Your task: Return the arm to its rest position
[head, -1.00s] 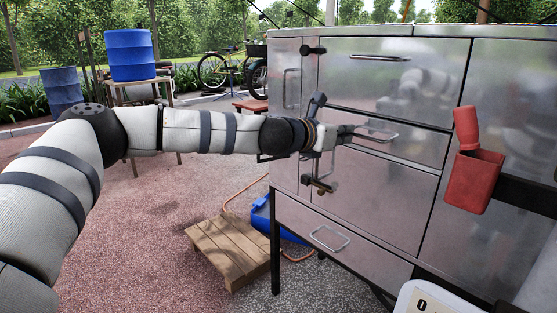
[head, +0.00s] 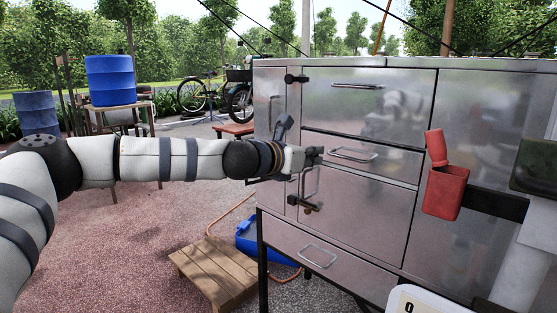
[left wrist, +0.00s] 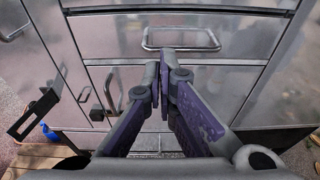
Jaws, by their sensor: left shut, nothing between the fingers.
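My left arm reaches in from the left in the head view, stretched out nearly level. My left gripper (head: 316,154) is shut and empty, in front of the metal cabinet (head: 440,100). It lies close to the handle of the middle drawer (head: 352,155), just left of it in the head view. In the left wrist view the shut fingers (left wrist: 162,75) point at the cabinet front, below a drawer handle (left wrist: 181,39). I cannot tell whether the fingertips touch the cabinet. My right gripper is not in view.
A red holder (head: 445,192) is on the cabinet front at the right. A wooden step (head: 215,272) and a blue object (head: 256,240) lie on the ground below my arm. A blue barrel (head: 110,80) stands on a table behind. Open ground lies left of the cabinet.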

